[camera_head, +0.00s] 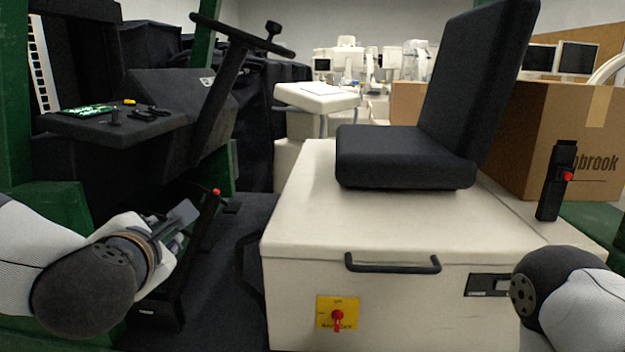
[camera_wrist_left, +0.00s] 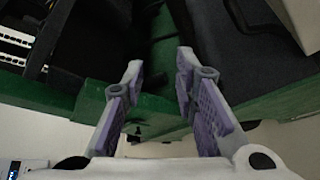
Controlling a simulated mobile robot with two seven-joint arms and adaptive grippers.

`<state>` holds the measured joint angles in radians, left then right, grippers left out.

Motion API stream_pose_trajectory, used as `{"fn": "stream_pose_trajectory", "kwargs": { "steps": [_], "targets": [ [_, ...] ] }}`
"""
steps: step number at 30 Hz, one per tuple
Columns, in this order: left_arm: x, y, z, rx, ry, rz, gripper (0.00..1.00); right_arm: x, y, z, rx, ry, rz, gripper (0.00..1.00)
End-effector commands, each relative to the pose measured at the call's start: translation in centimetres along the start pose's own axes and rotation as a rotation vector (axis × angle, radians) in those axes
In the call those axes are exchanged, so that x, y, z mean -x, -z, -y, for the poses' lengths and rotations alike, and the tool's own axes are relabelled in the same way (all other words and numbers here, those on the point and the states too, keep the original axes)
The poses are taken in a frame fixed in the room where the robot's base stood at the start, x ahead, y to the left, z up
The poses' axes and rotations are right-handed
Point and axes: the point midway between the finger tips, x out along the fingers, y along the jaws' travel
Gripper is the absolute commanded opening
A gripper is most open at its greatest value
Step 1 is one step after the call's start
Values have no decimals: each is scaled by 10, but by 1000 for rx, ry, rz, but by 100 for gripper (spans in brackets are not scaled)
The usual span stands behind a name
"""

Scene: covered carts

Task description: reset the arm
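My left gripper (camera_head: 183,222) hangs at the lower left of the head view, over the dark floor of the cart between the dashboard side and the white seat box. In the left wrist view its two fingers (camera_wrist_left: 160,90) stand apart with nothing between them, so it is open and empty. My right arm shows only as a dark and white link at the lower right edge of the head view. The right gripper is out of sight.
A white seat box (camera_head: 350,215) with a black seat (camera_head: 405,155) fills the middle. A steering wheel (camera_head: 240,38) and a dark dashboard (camera_head: 120,125) are at left. A green frame (camera_wrist_left: 160,55) lies beyond my left fingers. A cardboard box (camera_head: 560,125) stands at right.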

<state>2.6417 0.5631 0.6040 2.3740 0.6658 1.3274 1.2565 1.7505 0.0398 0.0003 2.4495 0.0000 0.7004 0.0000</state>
Motion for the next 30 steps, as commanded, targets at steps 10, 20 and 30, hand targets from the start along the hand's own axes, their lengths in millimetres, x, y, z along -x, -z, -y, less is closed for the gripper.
{"fn": "stream_pose_trajectory", "kwargs": {
  "steps": [10,20,30],
  "targets": [
    [45,188,273,-1304,762,244,27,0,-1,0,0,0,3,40],
    [195,337,351,-1926,1348,884,27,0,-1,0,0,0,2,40],
    [207,346,352,-1958,1384,954,27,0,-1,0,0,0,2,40]
  ]
}}
